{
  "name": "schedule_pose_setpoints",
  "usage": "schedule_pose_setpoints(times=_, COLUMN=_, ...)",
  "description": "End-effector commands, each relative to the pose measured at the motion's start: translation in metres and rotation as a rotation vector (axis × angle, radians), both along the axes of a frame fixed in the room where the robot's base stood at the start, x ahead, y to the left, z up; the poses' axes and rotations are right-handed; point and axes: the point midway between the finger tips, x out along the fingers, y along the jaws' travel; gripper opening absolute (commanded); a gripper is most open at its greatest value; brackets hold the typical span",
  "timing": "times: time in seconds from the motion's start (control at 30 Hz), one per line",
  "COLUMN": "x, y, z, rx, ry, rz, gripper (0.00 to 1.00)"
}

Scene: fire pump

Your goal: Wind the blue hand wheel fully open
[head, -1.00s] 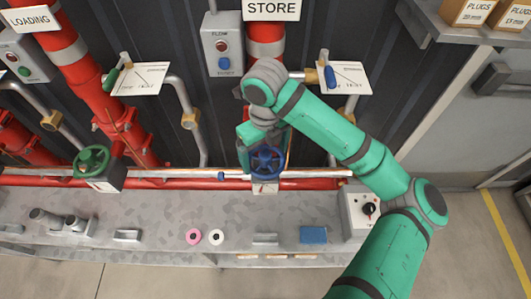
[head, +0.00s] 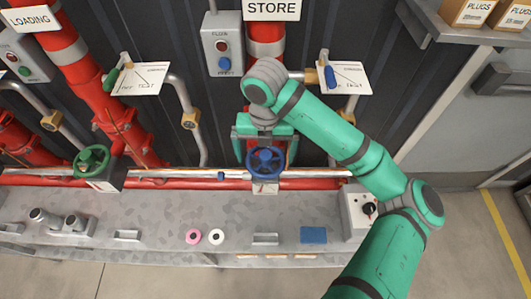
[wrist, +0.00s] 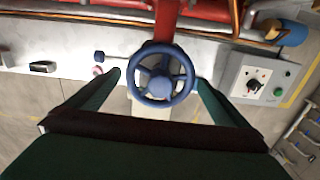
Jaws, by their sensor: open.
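The blue hand wheel (head: 266,163) is on the red STORE pipe, just above the bench. It also shows in the wrist view (wrist: 161,86), near the middle, with its spokes and round hub facing me. My gripper (head: 265,152) is open, with its green fingers spread to the left and right of the wheel. In the wrist view, the fingertips (wrist: 159,78) flank the rim with a narrow gap on each side. They are not closed on it. How deep the fingers reach alongside the rim is hard to tell.
A green hand wheel (head: 91,158) is on the pipe to the left. A grey box with a black knob (head: 370,208) stands at the right of the bench (head: 130,255). A blue block (head: 313,235) and pink and white rings (head: 205,237) lie in front.

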Motion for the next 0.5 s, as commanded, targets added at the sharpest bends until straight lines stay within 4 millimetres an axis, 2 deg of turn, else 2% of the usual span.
schedule_pose_setpoints(times=0.27, x=0.0002, y=0.0000, z=0.0001, rx=0.000, ry=0.000, rz=-0.133, gripper=1.00)
schedule_pose_setpoints(times=0.5, x=0.0003, y=-0.0005, z=0.0001, rx=0.000, ry=0.000, rz=-0.403, gripper=1.00)
